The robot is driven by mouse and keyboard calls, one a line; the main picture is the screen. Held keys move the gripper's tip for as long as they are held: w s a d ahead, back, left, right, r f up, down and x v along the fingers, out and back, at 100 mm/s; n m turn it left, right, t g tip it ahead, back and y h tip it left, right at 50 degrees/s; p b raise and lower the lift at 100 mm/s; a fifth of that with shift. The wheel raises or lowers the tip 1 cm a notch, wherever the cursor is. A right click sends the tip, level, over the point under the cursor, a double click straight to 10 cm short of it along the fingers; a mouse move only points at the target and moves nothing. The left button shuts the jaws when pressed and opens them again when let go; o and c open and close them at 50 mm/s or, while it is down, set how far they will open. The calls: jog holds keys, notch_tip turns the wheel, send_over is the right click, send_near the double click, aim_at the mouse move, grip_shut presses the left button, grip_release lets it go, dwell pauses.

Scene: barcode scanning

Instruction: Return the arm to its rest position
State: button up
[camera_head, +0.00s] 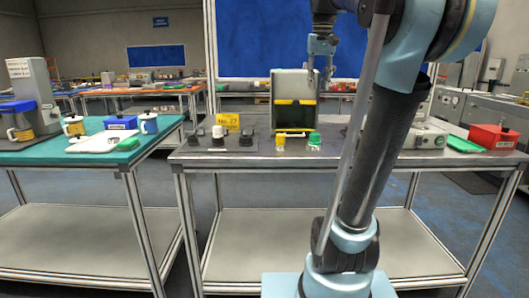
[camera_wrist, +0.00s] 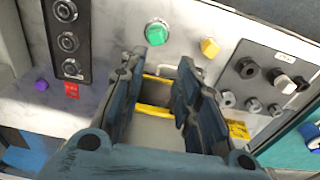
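My gripper (camera_head: 320,74) hangs from the raised arm over the steel table (camera_head: 375,158), at the upper right of the grey-green box (camera_head: 297,90). In the wrist view my gripper (camera_wrist: 160,78) has its two dark fingers spread apart with nothing held between them. Part of the box with its yellow strip (camera_wrist: 153,110) shows beyond the gap. I cannot tell from the head view how far the fingers are from the box. My arm crosses the right half of the head view and hides part of the table.
A yellow button (camera_head: 280,141) and a green button (camera_head: 314,139) stand at the table's front. A yellow sign (camera_head: 228,121) and dark knobs are left of the box. A red box (camera_head: 493,137) and green tray (camera_head: 464,144) are right. A teal table (camera_head: 70,153) stands left.

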jog(key=s+f, duration=0.7)
jog(key=f, duration=0.6)
jog(key=s+f, duration=0.8)
jog(key=f, duration=0.5)
jog(key=s+f+t, duration=0.1)
jog(key=s+f, duration=0.6)
jog(key=f, duration=0.7)
jog(key=shift+s+d, duration=0.15)
jog(key=shift+s, duration=0.1)
